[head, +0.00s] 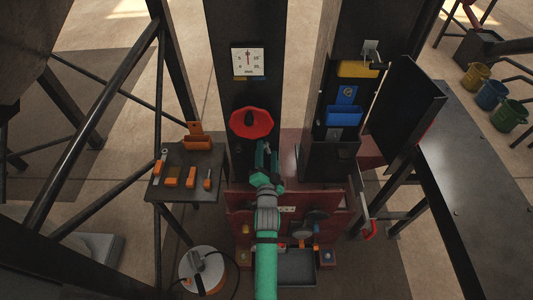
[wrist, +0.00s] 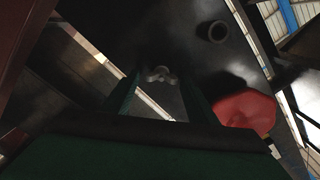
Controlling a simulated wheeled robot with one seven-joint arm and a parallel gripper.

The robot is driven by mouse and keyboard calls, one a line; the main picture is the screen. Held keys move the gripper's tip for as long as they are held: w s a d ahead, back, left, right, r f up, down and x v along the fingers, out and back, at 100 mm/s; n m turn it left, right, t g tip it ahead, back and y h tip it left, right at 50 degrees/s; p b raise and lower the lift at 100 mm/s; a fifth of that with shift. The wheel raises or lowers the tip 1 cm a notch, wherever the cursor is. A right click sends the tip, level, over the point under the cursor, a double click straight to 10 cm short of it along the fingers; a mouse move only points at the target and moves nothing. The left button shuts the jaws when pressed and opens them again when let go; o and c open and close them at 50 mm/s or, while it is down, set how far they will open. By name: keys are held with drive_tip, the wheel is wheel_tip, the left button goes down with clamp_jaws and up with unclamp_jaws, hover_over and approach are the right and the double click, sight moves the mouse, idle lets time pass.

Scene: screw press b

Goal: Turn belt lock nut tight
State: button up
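A small grey winged nut (wrist: 160,74), which looks like the belt lock nut, shows on the dark column in the wrist view. My gripper (wrist: 160,80) points at it with its two green fingers spread. The nut appears between the fingertips, with a gap on either side; how far in front of the tips it lies is unclear. In the head view my gripper (head: 267,150) is at the dark press column, just right of and below the red handwheel (head: 251,123). There the nut is too small or hidden to make out clearly.
The red handwheel (wrist: 245,110) is close to the right finger in the wrist view, below a round dark knob (wrist: 217,31). A dial gauge (head: 248,60) is higher on the column. A side table (head: 165,190) with orange-handled tools stands left; blue bin (head: 344,116) right.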

drive_tip(key=shift+o, duration=0.2)
drive_tip(key=shift+a, duration=0.1)
drive_tip(key=shift+s, duration=0.2)
drive_tip(key=s, duration=1)
drive_tip(key=shift+s, duration=0.25)
drive_tip(key=s+f+n+g, duration=0.1)
drive_tip(key=s+f+n, duration=0.1)
drive_tip(key=s, duration=0.7)
drive_tip(key=s+f+n, duration=0.2)
drive_tip(key=s, duration=0.8)
drive_tip(key=s+r+n, duration=0.2)
drive_tip(key=s+n, duration=0.1)
drive_tip(key=s, duration=0.6)
drive_tip(key=s+r+n+g, duration=0.1)
drive_tip(key=s+r+n, duration=0.2)
drive_tip(key=s, duration=0.6)
drive_tip(key=shift+s+r+g, duration=0.15)
drive_tip(key=shift+r+g, duration=0.15)
drive_tip(key=shift+r, duration=0.05)
